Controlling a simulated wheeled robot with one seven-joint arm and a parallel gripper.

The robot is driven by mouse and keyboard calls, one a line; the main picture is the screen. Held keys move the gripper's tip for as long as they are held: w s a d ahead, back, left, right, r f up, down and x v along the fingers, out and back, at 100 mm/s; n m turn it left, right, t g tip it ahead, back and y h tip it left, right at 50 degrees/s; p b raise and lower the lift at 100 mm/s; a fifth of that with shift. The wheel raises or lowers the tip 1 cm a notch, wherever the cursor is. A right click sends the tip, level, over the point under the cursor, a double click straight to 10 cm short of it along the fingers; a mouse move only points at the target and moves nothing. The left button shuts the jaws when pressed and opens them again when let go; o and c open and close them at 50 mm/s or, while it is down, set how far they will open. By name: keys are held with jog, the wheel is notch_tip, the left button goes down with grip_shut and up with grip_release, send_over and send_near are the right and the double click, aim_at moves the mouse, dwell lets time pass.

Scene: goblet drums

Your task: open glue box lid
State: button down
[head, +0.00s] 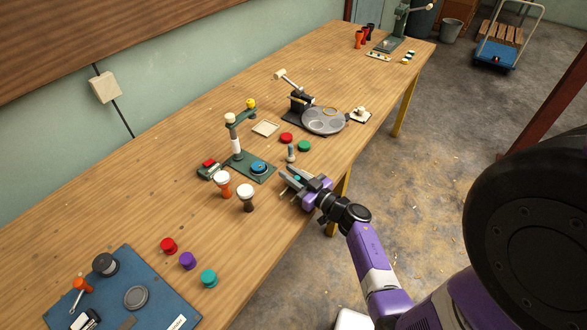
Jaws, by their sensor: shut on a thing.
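My gripper (286,172) is over the front edge of the wooden workbench, to the right of the green press with the blue disc. Its two fingers point left along the bench and look a little apart. A small teal thing (297,178) shows between them. I cannot tell whether it is a lid or its handle, and my gripper hides what is below. No glue box can be clearly made out. A small grey upright piece (291,152) stands just behind my gripper.
The green press (239,148) and two goblet drums (222,185) (246,197) stand to the left.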

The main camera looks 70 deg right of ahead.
jog(key=a, duration=0.2)
jog(key=w+a+p, duration=0.1)
jog(key=a, duration=0.1)
jog(key=c, duration=1.3)
grip_release()
jog(key=b+v, duration=0.1)
jog(key=v, duration=0.7)
